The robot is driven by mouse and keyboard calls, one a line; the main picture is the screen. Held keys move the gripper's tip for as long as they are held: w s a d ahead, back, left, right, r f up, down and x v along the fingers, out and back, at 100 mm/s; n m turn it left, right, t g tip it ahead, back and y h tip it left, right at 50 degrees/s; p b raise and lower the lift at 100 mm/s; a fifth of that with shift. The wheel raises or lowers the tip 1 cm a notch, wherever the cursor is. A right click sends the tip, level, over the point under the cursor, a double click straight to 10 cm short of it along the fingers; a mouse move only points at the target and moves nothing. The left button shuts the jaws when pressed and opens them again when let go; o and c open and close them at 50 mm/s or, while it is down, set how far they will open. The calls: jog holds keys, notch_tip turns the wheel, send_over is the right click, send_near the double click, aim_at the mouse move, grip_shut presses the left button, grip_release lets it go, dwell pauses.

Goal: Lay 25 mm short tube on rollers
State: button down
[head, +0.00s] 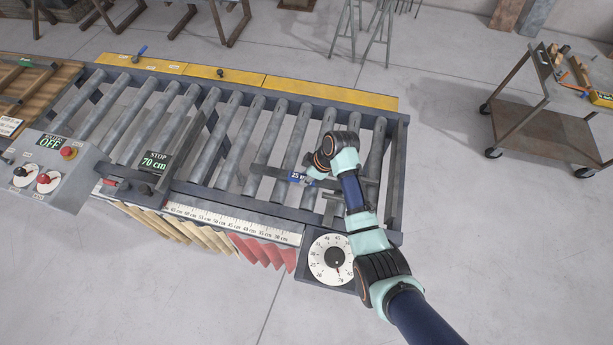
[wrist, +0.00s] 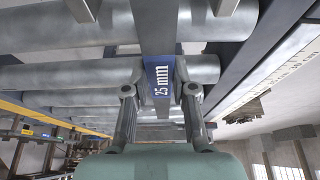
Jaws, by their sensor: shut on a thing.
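The 25 mm short tube is a grey square bar (head: 268,171) with a blue "25 mm" label (head: 301,177). It lies lengthwise across several grey rollers (head: 250,140) near the right end of the roller table. In the wrist view the tube (wrist: 152,30) runs away from me, with its label (wrist: 161,82) between my fingers. My gripper (head: 311,176) is shut on the tube at the label; both fingers show in the wrist view (wrist: 161,88). I cannot tell whether the tube rests on the rollers or hangs just above them.
A stop marked "70 cm" (head: 153,162) stands on the front rail, left of the tube. A ruler (head: 230,217) and a round dial (head: 331,259) are at the front. A yellow strip (head: 300,88) lines the back. A cart (head: 545,115) stands apart at right.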

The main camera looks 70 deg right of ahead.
jog(key=shift+f, duration=0.2)
jog(key=shift+f, duration=0.1)
jog(key=c, duration=0.9)
grip_release()
jog(key=shift+c, duration=0.2)
jog(key=v, duration=1.2)
jog(key=shift+p, duration=0.4)
